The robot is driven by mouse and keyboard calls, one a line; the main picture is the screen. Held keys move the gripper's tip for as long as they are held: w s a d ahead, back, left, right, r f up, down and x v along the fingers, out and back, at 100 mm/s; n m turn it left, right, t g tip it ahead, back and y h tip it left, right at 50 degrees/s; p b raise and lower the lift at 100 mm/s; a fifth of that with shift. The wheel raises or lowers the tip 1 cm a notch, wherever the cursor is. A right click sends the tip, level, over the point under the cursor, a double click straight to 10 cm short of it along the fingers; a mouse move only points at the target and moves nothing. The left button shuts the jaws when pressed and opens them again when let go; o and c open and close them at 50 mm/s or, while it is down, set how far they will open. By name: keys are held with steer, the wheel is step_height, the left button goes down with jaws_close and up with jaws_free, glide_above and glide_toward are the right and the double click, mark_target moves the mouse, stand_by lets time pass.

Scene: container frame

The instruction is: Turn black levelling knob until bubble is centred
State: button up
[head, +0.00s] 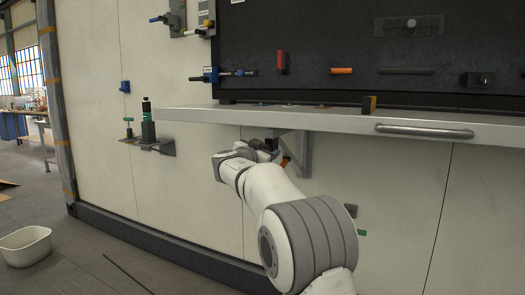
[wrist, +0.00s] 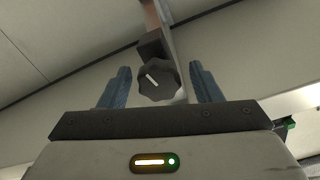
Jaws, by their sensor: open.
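The black levelling knob (wrist: 158,82) has a scalloped rim and a white pointer line tilted to the upper left. It sits under a dark block on a metal bracket in the wrist view. My gripper (wrist: 160,68) is open, with one blue-grey finger on each side of the knob and a gap visible on both sides. In the head view my gripper (head: 268,153) is under the shelf, mostly hidden by my own wrist, and I cannot make out the knob there. I cannot identify a bubble in either view.
The white shelf (head: 340,124) with a grey handle (head: 424,131) is above my gripper. A grey bracket (head: 301,155) stands close on its right. A small wall ledge (head: 152,148) with a black and green device is to the left. A white tub (head: 25,246) is on the floor.

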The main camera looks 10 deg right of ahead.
steer(key=shift+c, duration=0.2)
steer(key=c, duration=0.9)
steer(key=shift+a, duration=0.1)
steer(key=shift+c, duration=0.2)
steer(key=shift+f+n, duration=0.1)
steer(key=shift+n, duration=0.2)
